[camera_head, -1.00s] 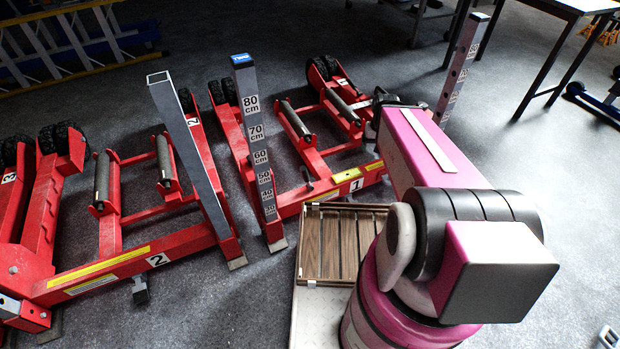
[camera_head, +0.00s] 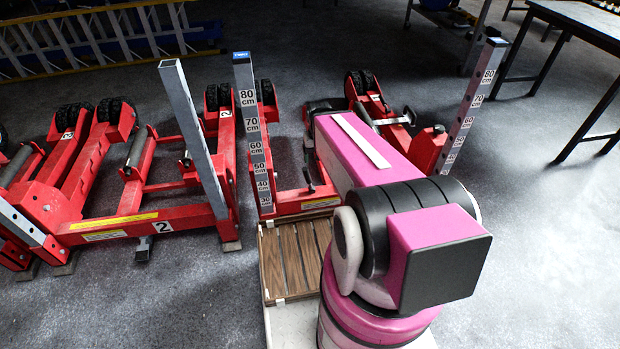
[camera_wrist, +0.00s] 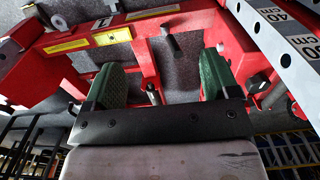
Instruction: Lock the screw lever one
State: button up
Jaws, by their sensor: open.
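The red jack marked 1 (camera_head: 290,203) stands behind my arm in the head view, with a dark lever (camera_head: 308,179) on its near beam. My arm hides much of this jack and my gripper there. In the wrist view, my gripper (camera_wrist: 161,70) is open, its green fingers spread above the red frame (camera_wrist: 190,20). A small grey-tipped lever (camera_wrist: 153,93) shows between the fingers, with no visible contact. A dark round handle (camera_wrist: 170,40) sticks out beyond the fingertips. Another dark lever (camera_wrist: 257,84) is right of the right finger. I cannot tell which is screw lever one.
A post with centimetre marks (camera_head: 255,130) rises left of my arm, and another (camera_head: 470,105) on the right. In the wrist view a marked post (camera_wrist: 270,35) is close to the right finger. Jack two (camera_head: 120,225) stands left. Floor (camera_head: 540,230) at right is clear.

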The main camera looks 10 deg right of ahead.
jog(key=shift+w, duration=0.1)
jog(key=c, duration=0.5)
jog(key=shift+w+d+f+y, duration=0.15)
jog(key=shift+w+d+f, duration=0.1)
jog(key=shift+w+f, duration=0.25)
jog(key=shift+w+d+f+y, duration=0.2)
jog(key=shift+w+f, duration=0.15)
jog(key=shift+w, duration=0.25)
grip_shut()
jog(key=w+d+f+n+g+y, duration=0.1)
jog(key=w+d+f+n+y, duration=0.1)
jog(key=w+d+f+y, duration=0.5)
jog(key=w+d+f, duration=0.4)
jog(key=w+f, duration=0.1)
jog(key=w, duration=0.2)
jog(key=shift+w+d+f+g, duration=0.25)
jog(key=shift+w+g, duration=0.05)
jog(key=shift+w, duration=0.05)
